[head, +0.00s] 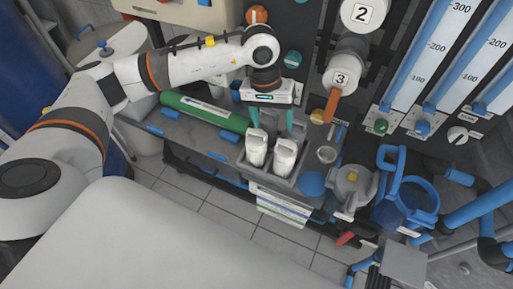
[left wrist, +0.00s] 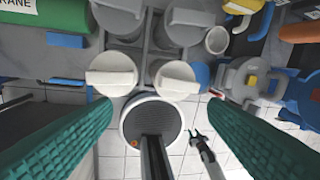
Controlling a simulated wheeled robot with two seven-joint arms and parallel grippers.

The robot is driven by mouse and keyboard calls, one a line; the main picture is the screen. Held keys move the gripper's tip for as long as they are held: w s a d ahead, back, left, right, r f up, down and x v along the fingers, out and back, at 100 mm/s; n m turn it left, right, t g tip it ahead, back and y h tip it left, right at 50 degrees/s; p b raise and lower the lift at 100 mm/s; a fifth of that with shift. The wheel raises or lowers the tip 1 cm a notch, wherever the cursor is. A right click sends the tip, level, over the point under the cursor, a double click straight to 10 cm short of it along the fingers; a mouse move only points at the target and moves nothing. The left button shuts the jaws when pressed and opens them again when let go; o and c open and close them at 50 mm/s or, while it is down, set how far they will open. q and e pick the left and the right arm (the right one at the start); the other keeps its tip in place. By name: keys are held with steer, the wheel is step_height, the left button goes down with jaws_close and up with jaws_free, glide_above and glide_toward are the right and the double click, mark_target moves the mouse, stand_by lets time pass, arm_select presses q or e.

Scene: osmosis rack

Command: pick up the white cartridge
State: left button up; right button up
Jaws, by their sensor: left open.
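Two white cartridges stand side by side in a grey rack (head: 270,178), a left one (head: 256,148) and a right one (head: 285,160). In the left wrist view the caps of the left (left wrist: 112,75) and right (left wrist: 173,79) cartridges have raised white bars. Similar grey-white caps (left wrist: 184,20) stand behind them there. My left gripper (head: 271,118) is above and behind the two front cartridges in the head view, pointing down. Its green fingers are wide apart and nothing is held between them. My right gripper is not visible in the head view.
A green tube (head: 205,111) lies on the bench left of the rack. A small cup (head: 327,154), a grey lidded pot (head: 352,187) and a blue jug (head: 405,200) stand to the right. An orange-handled item (head: 331,106) rises behind. Tiled floor (head: 215,212) lies in front.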

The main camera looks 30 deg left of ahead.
arm_select(q)
steer(key=y, duration=0.2)
glide_above(256, 132)
steer(key=shift+w+r+m, duration=0.3)
step_height(256, 132, down, 6)
steer(key=shift+a+p, duration=0.1)
steer(key=shift+p, duration=0.85)
steer(key=f, duration=0.1)
steer(key=f+p, duration=0.1)
steer(key=f, duration=0.1)
steer(key=f+p, duration=0.1)
steer(key=shift+s+f, duration=0.25)
steer(key=shift+f, duration=0.65)
steer(key=c, duration=1)
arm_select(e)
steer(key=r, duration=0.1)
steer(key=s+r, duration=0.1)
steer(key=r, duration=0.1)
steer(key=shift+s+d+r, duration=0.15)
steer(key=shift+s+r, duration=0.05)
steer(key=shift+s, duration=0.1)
